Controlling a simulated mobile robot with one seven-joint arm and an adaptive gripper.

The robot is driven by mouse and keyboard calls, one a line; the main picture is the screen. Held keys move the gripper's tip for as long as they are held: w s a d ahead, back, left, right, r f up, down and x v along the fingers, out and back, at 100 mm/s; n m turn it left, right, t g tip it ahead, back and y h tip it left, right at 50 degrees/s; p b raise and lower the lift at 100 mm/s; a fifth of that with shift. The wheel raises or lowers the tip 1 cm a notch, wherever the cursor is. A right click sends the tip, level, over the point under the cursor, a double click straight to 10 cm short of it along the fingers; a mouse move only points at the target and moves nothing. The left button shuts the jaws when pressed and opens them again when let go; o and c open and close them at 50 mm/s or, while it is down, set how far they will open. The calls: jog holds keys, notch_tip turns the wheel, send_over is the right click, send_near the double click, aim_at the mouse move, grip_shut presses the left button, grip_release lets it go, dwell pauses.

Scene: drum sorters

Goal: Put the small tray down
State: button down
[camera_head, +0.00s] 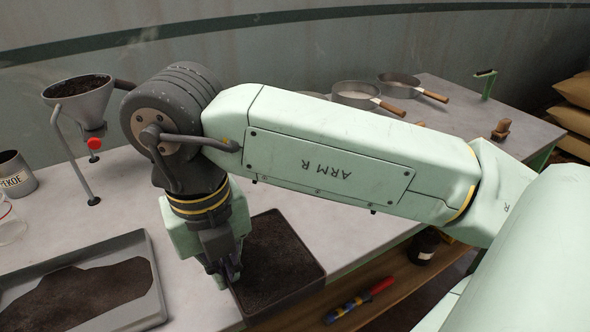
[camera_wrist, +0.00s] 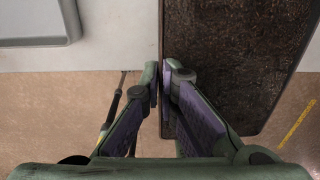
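The small tray (camera_head: 287,302) is dark, shallow and filled with brown soil, near the front of the grey table in the head view. My gripper (camera_head: 229,276) points down at its left side wall. In the wrist view, my fingertips (camera_wrist: 161,82) are closed together on the thin left wall of the small tray (camera_wrist: 162,30). The tray looks level, and its near part reaches out past the table's front edge. Whether its underside touches the tabletop cannot be told. My wrist hides part of its far left corner.
A larger grey tray (camera_head: 158,290) with soil stands to the left, a narrow gap away. A funnel on a stand (camera_head: 82,105) and a mug (camera_head: 15,175) stand behind it. Sieves (camera_head: 355,95) lie far right. A lower shelf (camera_head: 400,290) holds a screwdriver (camera_head: 358,300).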

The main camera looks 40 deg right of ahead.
aim_at(258, 218)
jog(key=w+d+p, duration=0.1)
jog(key=w+d, duration=0.1)
jog(key=d, duration=0.2)
jog(key=w+d+f+p, duration=0.1)
jog(key=w+d, duration=0.2)
jog(key=d, duration=0.1)
jog(key=w+d+p, duration=0.1)
jog(key=w+d, duration=0.2)
jog(key=d, duration=0.1)
jog(key=shift+w+f, duration=0.15)
notch_tip(258, 218, down, 3)
jog(key=shift+f+p, duration=0.15)
jog(key=shift+p, duration=0.65)
jog(key=shift+f+b, duration=0.35)
jog(key=shift+f, duration=0.05)
jog(key=c, duration=1.8)
grip_release()
jog(key=shift+r, duration=0.1)
jog(key=shift+r, duration=0.1)
jog(key=shift+r+p, duration=0.2)
jog(key=shift+p, duration=0.25)
notch_tip(258, 218, up, 12)
jog(key=b, duration=0.2)
jog(key=shift+a+f, duration=0.15)
